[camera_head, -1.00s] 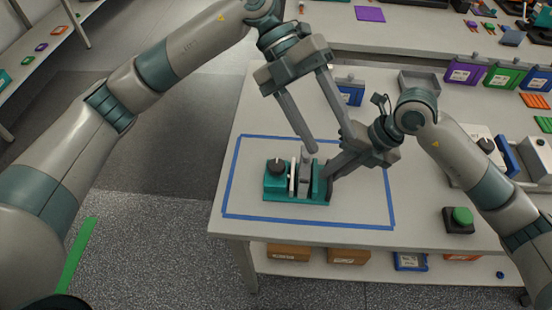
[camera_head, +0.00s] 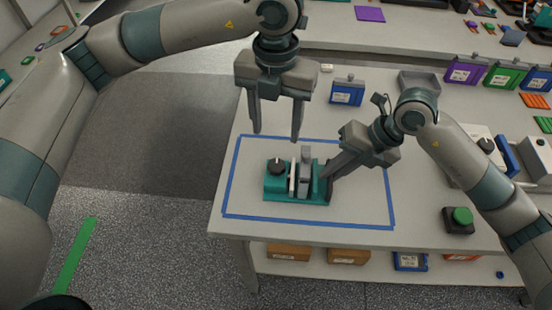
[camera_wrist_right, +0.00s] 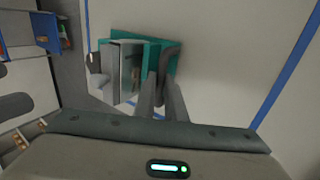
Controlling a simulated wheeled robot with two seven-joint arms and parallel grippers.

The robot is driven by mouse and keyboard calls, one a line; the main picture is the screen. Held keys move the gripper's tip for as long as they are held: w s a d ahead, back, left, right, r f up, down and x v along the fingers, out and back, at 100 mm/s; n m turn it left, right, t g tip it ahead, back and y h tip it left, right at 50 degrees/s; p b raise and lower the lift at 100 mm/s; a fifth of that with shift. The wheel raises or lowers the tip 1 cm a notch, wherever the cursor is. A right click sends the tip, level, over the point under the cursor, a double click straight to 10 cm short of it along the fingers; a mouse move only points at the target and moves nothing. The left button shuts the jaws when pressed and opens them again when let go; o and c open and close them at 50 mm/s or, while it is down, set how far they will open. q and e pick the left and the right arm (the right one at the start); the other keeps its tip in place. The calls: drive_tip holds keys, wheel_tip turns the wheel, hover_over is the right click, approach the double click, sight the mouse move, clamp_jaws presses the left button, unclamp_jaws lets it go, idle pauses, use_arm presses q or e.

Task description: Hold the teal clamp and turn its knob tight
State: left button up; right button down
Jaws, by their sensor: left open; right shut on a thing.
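The teal clamp (camera_head: 290,197) sits on the table inside the blue tape outline, with its dark round knob (camera_head: 277,167) on its left side. Pale and grey upright plates (camera_head: 304,175) stand in its middle. My right gripper (camera_head: 328,176) is shut on the clamp's right end; in the right wrist view its fingers (camera_wrist_right: 164,98) close on a dark part beside the teal base (camera_wrist_right: 165,60). My left gripper (camera_head: 276,136) is open and empty, pointing down above and behind the clamp, apart from the knob.
A blue box (camera_head: 347,91) stands behind the taped area, near a grey tray (camera_head: 419,82). A green button on a dark base (camera_head: 460,219) is at the right front. Purple (camera_head: 465,73) and green (camera_head: 505,77) bins stand at the back right. The tabletop around the clamp is clear.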

sight(276, 165)
use_arm(q)
wheel_tip(276, 165, down, 12)
drive_tip(key=shift+r, duration=0.1)
idle(0.5)
drive_tip(key=shift+c, duration=0.4)
drive_tip(key=c, duration=1)
